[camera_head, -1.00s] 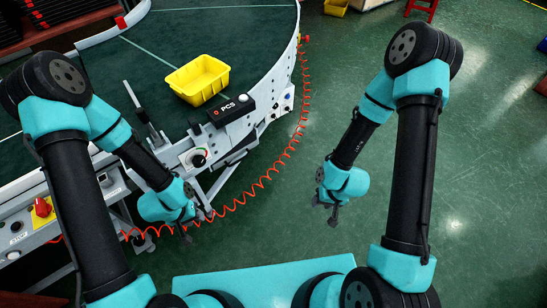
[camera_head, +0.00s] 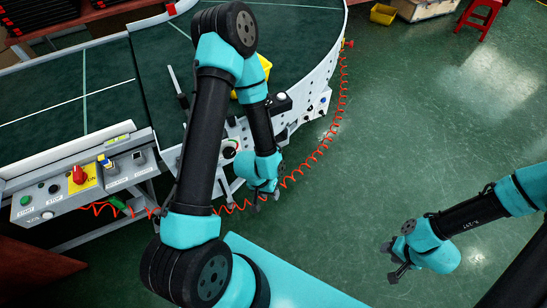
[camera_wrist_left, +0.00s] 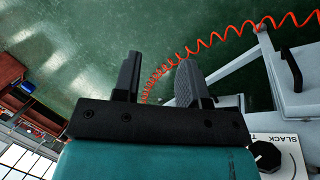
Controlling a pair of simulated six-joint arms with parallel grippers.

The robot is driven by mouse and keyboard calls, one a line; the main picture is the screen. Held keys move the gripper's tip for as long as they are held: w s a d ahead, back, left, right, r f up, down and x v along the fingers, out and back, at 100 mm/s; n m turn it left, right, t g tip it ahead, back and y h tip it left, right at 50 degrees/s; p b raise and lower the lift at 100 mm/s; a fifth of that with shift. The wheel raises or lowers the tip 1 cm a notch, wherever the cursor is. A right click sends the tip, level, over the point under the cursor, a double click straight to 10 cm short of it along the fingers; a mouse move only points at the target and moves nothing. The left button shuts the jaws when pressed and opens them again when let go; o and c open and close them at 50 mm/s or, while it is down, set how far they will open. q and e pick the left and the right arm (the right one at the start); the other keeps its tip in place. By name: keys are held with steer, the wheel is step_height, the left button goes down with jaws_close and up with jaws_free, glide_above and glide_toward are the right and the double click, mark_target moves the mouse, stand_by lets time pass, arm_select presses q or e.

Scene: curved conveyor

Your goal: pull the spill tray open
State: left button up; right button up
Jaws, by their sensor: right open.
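I cannot clearly make out the spill tray in the head view; my left arm covers part of the conveyor front. In the left wrist view, a black handle (camera_wrist_left: 292,70) on a pale grey panel (camera_wrist_left: 300,105) stands at the right edge; I cannot tell whether it belongs to the tray. My left gripper (camera_head: 266,201) hangs beside the curved conveyor's front, below its control panel. In the left wrist view the left gripper (camera_wrist_left: 158,78) has its fingers apart, with nothing visible between them but floor and cord. My right gripper (camera_head: 391,262) is open and empty over the floor at right.
A coiled red cord (camera_head: 325,143) runs along the conveyor's edge and past my left gripper. A yellow bin (camera_head: 264,64) on the belt is partly hidden by my arm. A control box with a red switch (camera_head: 79,174) stands at left.

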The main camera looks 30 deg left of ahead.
arm_select(q)
steer(key=w+a+f+n+t+y, duration=0.3)
steer(key=w+f+n+t+y, duration=0.3)
steer(key=f+n, duration=0.4)
steer(key=w+a+f+n+t+y, duration=0.3)
steer(key=w+f+n+t+y, duration=0.3)
steer(key=f+n, duration=0.4)
steer(key=n, duration=0.3)
steer(key=shift+w+a+n, duration=0.2)
steer(key=shift+a+n, duration=0.1)
steer(key=shift+n, duration=0.1)
steer(key=x, duration=1.1)
steer(key=r+x, duration=0.1)
steer(key=x, duration=0.5)
steer(key=shift+w+a, duration=0.15)
steer(key=shift+w, duration=0.15)
